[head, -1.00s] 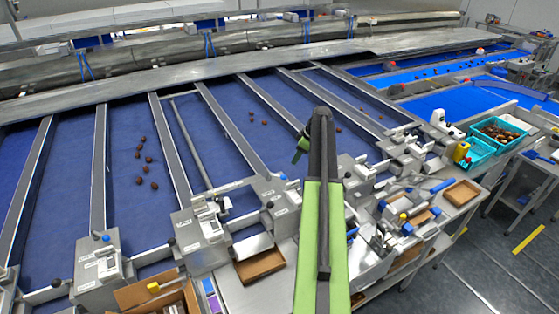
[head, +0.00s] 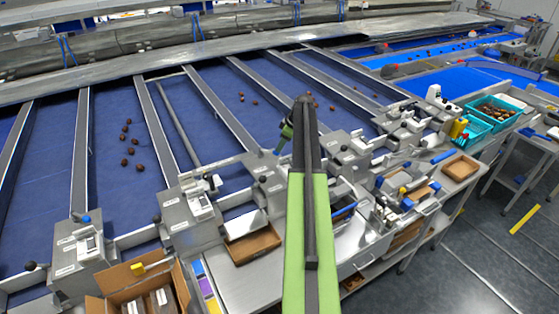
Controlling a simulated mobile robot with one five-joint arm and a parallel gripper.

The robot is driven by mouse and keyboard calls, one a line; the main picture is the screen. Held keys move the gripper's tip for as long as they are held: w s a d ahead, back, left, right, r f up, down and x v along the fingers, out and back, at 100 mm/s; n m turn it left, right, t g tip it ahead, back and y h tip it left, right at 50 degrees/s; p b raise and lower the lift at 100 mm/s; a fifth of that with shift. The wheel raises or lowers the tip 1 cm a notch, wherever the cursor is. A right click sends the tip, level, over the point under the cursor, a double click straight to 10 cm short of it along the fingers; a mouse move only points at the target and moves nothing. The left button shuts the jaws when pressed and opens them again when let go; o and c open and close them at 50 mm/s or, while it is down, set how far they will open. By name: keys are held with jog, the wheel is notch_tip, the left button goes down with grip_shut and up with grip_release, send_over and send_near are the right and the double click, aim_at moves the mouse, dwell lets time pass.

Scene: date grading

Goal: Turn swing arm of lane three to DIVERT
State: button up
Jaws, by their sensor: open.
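Several blue belt lanes (head: 137,183) run away from me between grey dividers. Metal lane-end boxes stand along the near edge: one at left (head: 80,245), one at centre-left (head: 188,214) and one at centre (head: 265,183). A long grey bar, apparently a swing arm (head: 179,123), lies lengthwise in the lane left of centre. A short bar closes the near end of the lane to its left (head: 137,236). Lane labels are too small to read, so I cannot tell which lane is three. My gripper (head: 284,138) is open above the centre box, partly hidden by my green arm, with no contact visible.
Dates (head: 127,143) lie on several belts. Teal crates (head: 494,112) stand at right. Open floor (head: 485,235) lies at lower right.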

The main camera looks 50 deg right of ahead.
jog(key=b+x, duration=0.3)
jog(key=x, duration=0.2)
jog(key=shift+r, duration=0.1)
grip_shut()
jog(key=shift+s, duration=0.1)
dwell(1.1)
